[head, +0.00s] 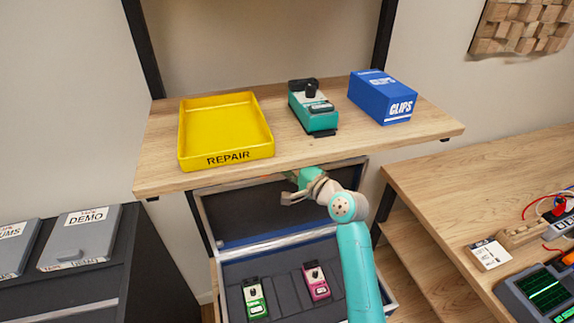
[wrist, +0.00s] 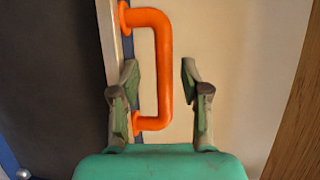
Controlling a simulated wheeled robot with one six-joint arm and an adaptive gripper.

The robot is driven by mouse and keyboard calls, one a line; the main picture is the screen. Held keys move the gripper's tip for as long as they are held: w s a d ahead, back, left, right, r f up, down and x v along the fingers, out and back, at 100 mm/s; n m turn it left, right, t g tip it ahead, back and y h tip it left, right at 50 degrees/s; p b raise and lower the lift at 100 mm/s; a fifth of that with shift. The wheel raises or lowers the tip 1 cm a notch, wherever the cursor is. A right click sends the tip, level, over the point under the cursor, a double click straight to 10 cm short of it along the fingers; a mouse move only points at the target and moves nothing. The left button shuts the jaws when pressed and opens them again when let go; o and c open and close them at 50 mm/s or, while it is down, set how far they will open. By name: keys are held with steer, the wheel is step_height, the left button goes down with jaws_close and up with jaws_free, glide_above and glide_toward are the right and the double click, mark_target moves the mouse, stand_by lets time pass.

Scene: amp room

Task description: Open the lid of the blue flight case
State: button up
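The blue flight case (head: 217,290) stands below the wooden shelf, with its lid (head: 258,208) raised. The lid's dark inner side faces the head camera, and its upper part is near the shelf's underside. In the wrist view an orange handle (wrist: 163,60) is fixed along a pale and blue edge. My gripper (wrist: 158,72) is open, with one finger on each side of the handle's long bar and a gap visible at the right. Contact on the left is unclear.
A green pedal (head: 255,300) and a pink pedal (head: 316,282) lie in the case. On the shelf (head: 400,148) are a yellow REPAIR tray (head: 184,150), a teal pedal (head: 313,108) and a blue CLIPS box (head: 382,97). A wooden bench (head: 450,190) stands right; grey DEMO case (head: 80,238) left.

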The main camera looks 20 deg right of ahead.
steer(key=v, duration=1.2)
stand_by(0.4)
